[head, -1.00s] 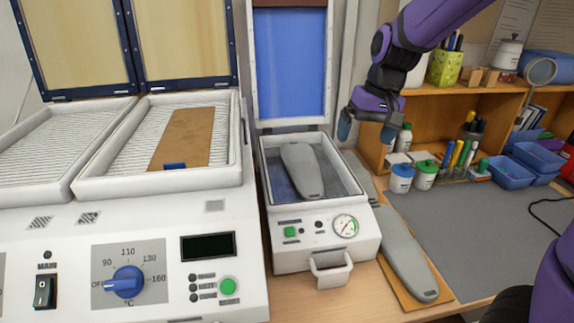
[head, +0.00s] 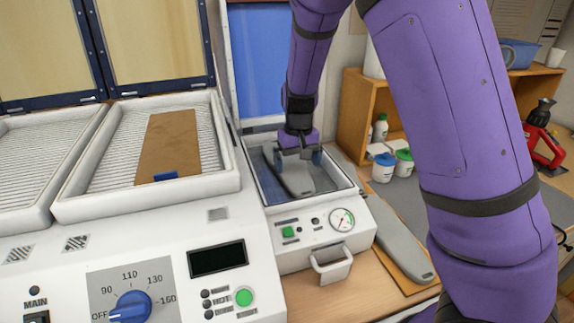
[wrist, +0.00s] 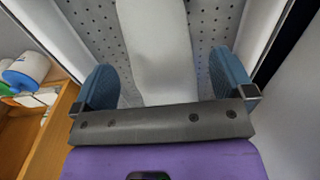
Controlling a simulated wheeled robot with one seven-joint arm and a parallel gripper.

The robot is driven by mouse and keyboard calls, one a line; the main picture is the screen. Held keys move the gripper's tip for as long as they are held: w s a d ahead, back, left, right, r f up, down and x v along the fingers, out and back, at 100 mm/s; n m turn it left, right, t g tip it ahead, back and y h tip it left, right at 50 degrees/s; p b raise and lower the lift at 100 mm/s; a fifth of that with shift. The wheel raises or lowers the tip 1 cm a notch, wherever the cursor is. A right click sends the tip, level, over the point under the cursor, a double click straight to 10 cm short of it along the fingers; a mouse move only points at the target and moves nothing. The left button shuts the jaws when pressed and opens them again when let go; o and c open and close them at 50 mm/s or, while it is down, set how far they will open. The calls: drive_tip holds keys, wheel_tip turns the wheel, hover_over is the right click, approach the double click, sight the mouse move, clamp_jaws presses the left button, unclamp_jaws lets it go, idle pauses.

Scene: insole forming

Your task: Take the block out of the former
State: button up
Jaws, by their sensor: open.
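The former (head: 349,186) is the small white machine with its lid raised, a pressure gauge and a front handle. The grey sole-shaped block (head: 297,184) lies flat inside its tray, and its far part is covered by my gripper in the head view. My gripper (head: 298,160) is over the tray, open, with one blue finger to each side of the block. In the wrist view, the pale block (wrist: 155,50) lies on the perforated tray floor between the fingers of my gripper (wrist: 165,85). I cannot tell whether the fingers touch it.
A larger heater (head: 226,180) stands at the left, its lids up, with a brown insole sheet (head: 168,146) on its grid. A second grey block (head: 402,245) lies on a board to the right. Bottles and jars (head: 384,167) stand near the wooden shelf. The former's raised lid (head: 260,65) is behind my gripper.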

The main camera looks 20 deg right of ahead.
sight(298, 179)
drive_tip(key=shift+d+f, duration=0.2)
drive_tip(key=shift+f, duration=2.7)
drive_tip(key=shift+c, duration=0.2)
drive_tip(key=c, duration=0.9)
drive_tip(key=shift+r, duration=0.2)
